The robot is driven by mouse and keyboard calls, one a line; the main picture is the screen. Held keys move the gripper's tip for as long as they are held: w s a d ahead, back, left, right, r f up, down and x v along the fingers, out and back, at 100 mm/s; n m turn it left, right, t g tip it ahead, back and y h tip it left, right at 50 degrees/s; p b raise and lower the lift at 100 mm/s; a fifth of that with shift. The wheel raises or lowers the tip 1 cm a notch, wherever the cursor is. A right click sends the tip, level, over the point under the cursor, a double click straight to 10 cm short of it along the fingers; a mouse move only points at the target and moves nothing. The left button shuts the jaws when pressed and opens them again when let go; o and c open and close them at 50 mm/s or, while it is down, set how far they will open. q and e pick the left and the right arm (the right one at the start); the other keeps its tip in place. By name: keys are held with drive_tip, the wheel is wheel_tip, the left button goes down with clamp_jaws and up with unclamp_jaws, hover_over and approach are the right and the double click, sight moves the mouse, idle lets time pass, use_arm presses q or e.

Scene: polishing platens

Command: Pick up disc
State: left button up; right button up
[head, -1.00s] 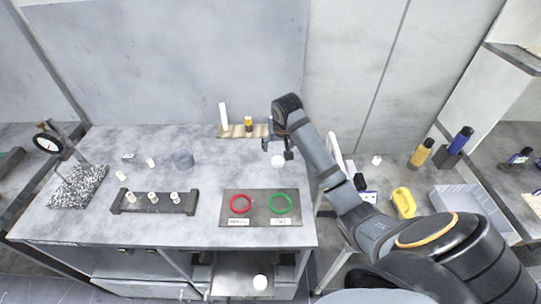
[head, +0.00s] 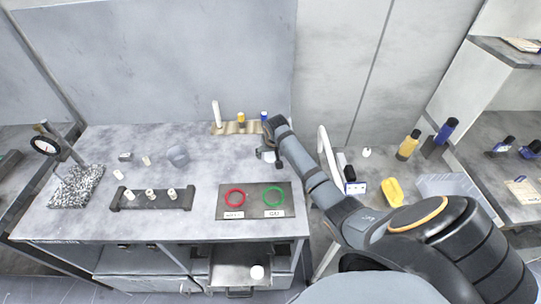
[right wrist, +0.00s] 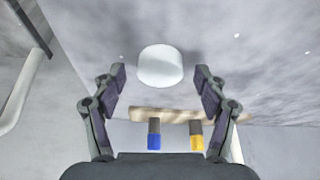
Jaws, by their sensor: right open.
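A white disc (right wrist: 160,66) lies on the grey bench top, centred between the fingers in the right wrist view. In the head view the disc (head: 268,156) is partly hidden by my right gripper (head: 269,150). In the right wrist view my right gripper (right wrist: 160,76) is open, with one finger on each side of the disc and a clear gap on both sides. Nothing is held. A second white disc (head: 257,272) rests in the open drawer below the bench. My left gripper is not in view.
A plate with a red ring (head: 235,198) and a green ring (head: 273,196) lies in front of the gripper. Behind it, a wooden rack (head: 236,128) holds upright bottles. A dark holder (head: 152,199) with several white pieces stands left. A white rail (head: 327,150) rises right.

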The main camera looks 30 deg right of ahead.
sight(270, 157)
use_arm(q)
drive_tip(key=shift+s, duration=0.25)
use_arm(e)
drive_tip(key=shift+w, duration=0.1)
drive_tip(key=c, duration=1.3)
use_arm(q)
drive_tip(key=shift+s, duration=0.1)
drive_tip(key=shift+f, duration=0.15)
use_arm(e)
drive_tip(key=shift+r, duration=0.1)
drive_tip(key=shift+r+b, duration=0.3)
drive_tip(key=v, duration=0.2)
drive_tip(key=b+v, duration=0.1)
drive_tip(key=shift+w+a+r, duration=0.1)
drive_tip(key=shift+w+r, duration=0.05)
drive_tip(key=shift+w, duration=0.1)
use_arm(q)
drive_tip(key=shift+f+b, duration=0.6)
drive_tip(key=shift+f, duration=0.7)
use_arm(e)
drive_tip(key=shift+s+a+r, duration=2.25)
drive_tip(key=shift+a+r, duration=0.1)
drive_tip(key=shift+a, duration=0.1)
drive_tip(key=shift+s+a+r, duration=2.3)
drive_tip(key=shift+a, duration=0.2)
